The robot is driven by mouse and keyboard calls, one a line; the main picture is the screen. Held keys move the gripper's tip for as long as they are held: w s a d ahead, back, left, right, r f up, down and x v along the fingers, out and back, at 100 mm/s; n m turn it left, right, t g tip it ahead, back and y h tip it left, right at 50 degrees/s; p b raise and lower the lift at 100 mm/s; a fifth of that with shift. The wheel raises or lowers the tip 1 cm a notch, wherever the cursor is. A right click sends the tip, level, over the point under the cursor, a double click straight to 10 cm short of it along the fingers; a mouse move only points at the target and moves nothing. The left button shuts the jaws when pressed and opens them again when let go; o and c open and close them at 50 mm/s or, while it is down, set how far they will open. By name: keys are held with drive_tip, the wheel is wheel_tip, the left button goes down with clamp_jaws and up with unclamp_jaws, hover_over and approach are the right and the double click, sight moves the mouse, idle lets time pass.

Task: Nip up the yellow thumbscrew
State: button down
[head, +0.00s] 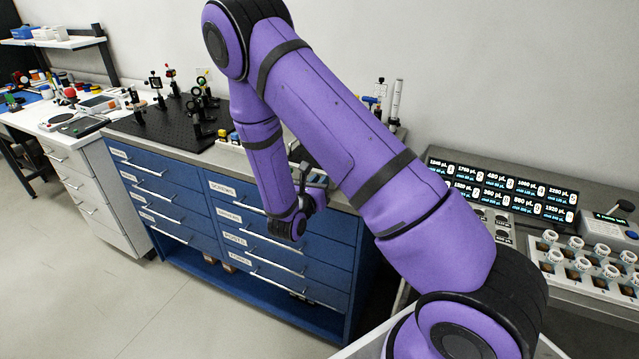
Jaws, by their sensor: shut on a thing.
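My gripper (314,178) is small and dark at the end of my purple arm, over the front edge of the metal-topped bench, above the blue drawers. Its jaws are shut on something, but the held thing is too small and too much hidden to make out. I cannot pick out the yellow thumbscrew with certainty. My forearm and wrist cover much of the bench around the gripper.
A black optical breadboard (170,128) with several posts and mounts lies left of my arm. Blue drawers (180,200) with long handles stand below. At the right are lit display panels (500,190) and a rack of white-capped jars (590,262). The floor at left is clear.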

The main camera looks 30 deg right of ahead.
drive_tip(key=m, duration=1.1)
drive_tip(key=shift+m, duration=0.3)
drive_tip(key=m, duration=0.5)
drive_tip(key=shift+s+f, duration=0.1)
drive_tip(key=m, duration=0.6)
idle(0.3)
drive_tip(key=c, duration=1.1)
unclamp_jaws()
drive_tip(key=shift+a, duration=0.1)
drive_tip(key=v, duration=1)
drive_tip(key=shift+s+a, duration=0.25)
drive_tip(key=shift+a, duration=0.05)
